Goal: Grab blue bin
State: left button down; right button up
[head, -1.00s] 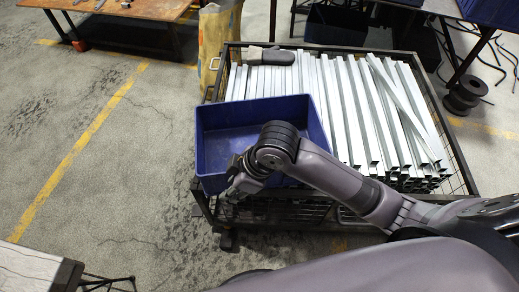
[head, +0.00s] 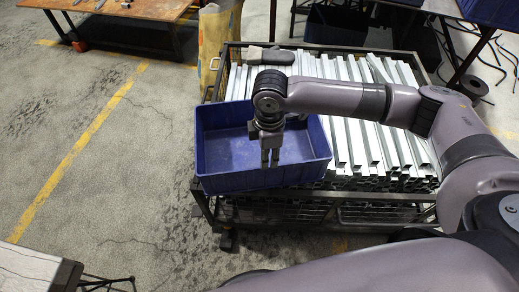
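The blue bin (head: 228,153) is an open rectangular box that looks empty. It sits on the front left part of a wire crate full of galvanized brackets. My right gripper (head: 270,160) points down over the right part of the bin, with its two fingers showing a narrow gap between them. Nothing shows between the fingers, and I cannot tell how deep they reach into the bin. The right arm covers part of the bin's back right rim. My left gripper is not in view.
The dark wire crate (head: 290,212) holds long galvanized brackets (head: 345,140) and a grey object (head: 270,57) at the back. A yellowish bag (head: 213,40) stands behind left. An orange-topped table (head: 125,8) is at the back left. The floor (head: 130,150) left of the crate is clear.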

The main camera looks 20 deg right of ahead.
jog(key=shift+s+a+f+b, duration=0.1)
jog(key=shift+f+b, duration=0.1)
jog(key=shift+f, duration=2.9)
jog(key=shift+s+f+b, duration=0.1)
jog(key=shift+f+b, duration=0.1)
jog(key=shift+f, duration=2.9)
grip_shut()
jog(key=shift+w+r, duration=0.1)
jog(key=shift+r, duration=0.05)
